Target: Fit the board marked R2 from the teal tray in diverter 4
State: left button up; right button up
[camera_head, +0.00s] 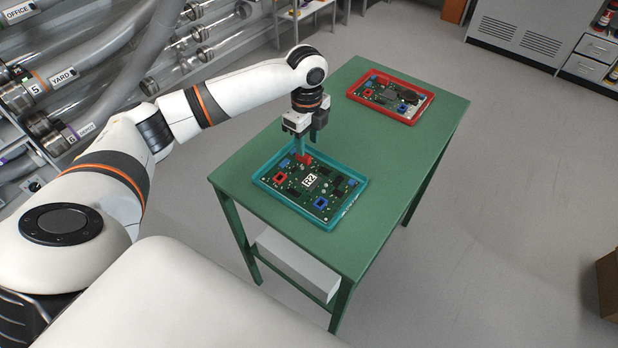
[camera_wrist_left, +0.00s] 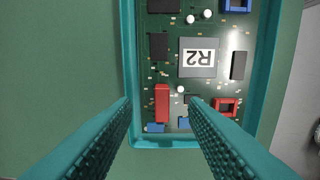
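The teal tray (camera_head: 350,214) lies on the green table and holds a green circuit board (camera_head: 327,190) with a white R2 label (camera_head: 310,181). The R2 label also shows upside down in the wrist view (camera_wrist_left: 199,58). My left gripper (camera_head: 304,152) points down over the far edge of the board. In the wrist view its teal fingers (camera_wrist_left: 160,102) are apart, with the board's solid red block (camera_wrist_left: 162,104) showing between the fingertips. I cannot tell whether the fingers touch it. My right gripper is in no view. I see no diverter marked 4.
A red tray (camera_head: 427,103) with another board stands at the table's far end. Tube units marked 5 (camera_head: 34,88) and 6 (camera_head: 72,139) are at the left. The green table (camera_head: 400,150) is bare between the trays.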

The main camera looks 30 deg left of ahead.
aim_at(306, 155)
pick_arm(q)
notch_tip(306, 155, down, 5)
jog(key=shift+a+r, duration=0.1)
jog(key=shift+a, duration=0.05)
jog(key=shift+s, duration=0.1)
grip_shut()
